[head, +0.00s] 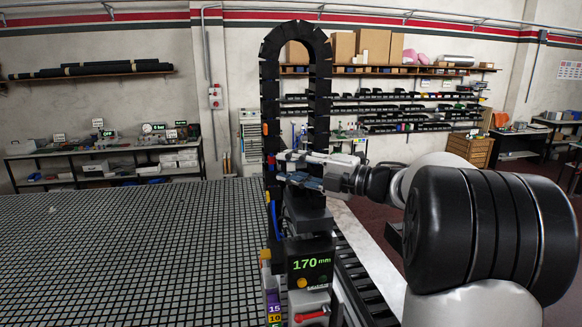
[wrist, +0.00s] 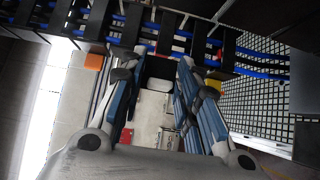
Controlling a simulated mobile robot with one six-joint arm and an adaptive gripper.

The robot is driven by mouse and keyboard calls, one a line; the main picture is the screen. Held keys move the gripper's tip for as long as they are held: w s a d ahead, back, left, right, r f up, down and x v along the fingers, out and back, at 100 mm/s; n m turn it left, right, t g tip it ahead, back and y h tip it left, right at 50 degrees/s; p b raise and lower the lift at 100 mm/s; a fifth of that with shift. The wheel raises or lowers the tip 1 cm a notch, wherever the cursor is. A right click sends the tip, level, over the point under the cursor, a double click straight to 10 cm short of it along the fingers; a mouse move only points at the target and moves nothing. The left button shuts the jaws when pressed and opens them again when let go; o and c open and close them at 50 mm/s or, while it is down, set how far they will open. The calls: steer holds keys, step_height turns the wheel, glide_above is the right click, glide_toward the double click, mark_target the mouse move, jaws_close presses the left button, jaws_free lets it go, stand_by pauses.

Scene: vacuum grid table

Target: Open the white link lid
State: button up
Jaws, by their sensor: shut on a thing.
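A tall black cable chain (head: 320,95) rises in an arch and comes down beside the grid table; its links also run across the top of the wrist view (wrist: 205,35), with blue hoses inside. My gripper (head: 281,168) reaches in from the right at the left leg of the chain. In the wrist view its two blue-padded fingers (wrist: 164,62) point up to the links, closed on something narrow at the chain. This is where the white link lid sits, but it is mostly hidden by the fingertips. I cannot tell whether it is lifted from its link.
Orange (wrist: 94,62) and yellow (wrist: 212,85) coloured links flank my fingers. A black box with a "170 mm" display (head: 310,265) stands below my gripper. Shelves and benches line the back wall.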

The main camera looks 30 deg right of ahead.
steer(key=o, duration=0.8)
steer(key=v, duration=1.2)
steer(key=shift+s+a, duration=0.1)
